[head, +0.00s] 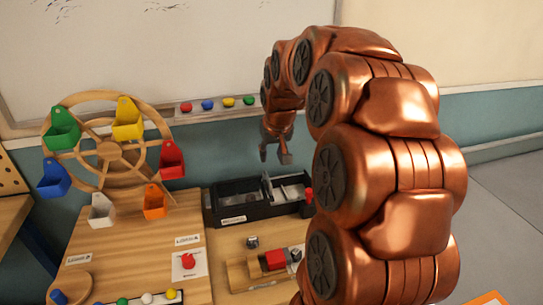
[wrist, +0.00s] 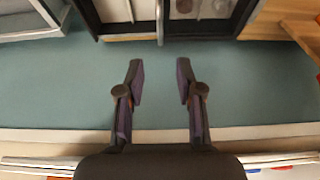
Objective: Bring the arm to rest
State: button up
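My copper-coloured arm rises on the right of the head view and bends over at the top. My gripper (head: 275,157) hangs down at its end, in front of the teal wall and above the black tray. In the wrist view my gripper (wrist: 160,80) has its two dark fingers spread apart, with nothing between them. The fingers touch nothing that I can see.
A wooden wheel (head: 125,155) with coloured buckets stands on the left of the wooden table (head: 225,265). A black tray (head: 230,211) lies below my gripper. A wooden holder (head: 240,275) with a red block (head: 275,259) is nearer. Open floor (head: 505,195) shows at right.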

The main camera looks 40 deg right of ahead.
dwell(0.4)
jog(key=s+a+n+g+y+p, duration=0.15)
jog(key=s+a, duration=0.45)
jog(key=a, duration=0.6)
jog(key=s+a+n+g+p, duration=0.1)
jog(key=s+a, duration=0.3)
jog(key=s, duration=0.3)
jog(key=s+a+f+n+g+p, duration=0.1)
jog(key=s+a, duration=0.3)
jog(key=s, duration=0.4)
jog(key=s+a+n+g+p, duration=0.1)
jog(key=s+a+g+p, duration=0.1)
jog(key=s+a, duration=0.3)
jog(key=s, duration=0.2)
jog(key=shift+s+f, duration=0.15)
jog(key=shift+s, duration=0.2)
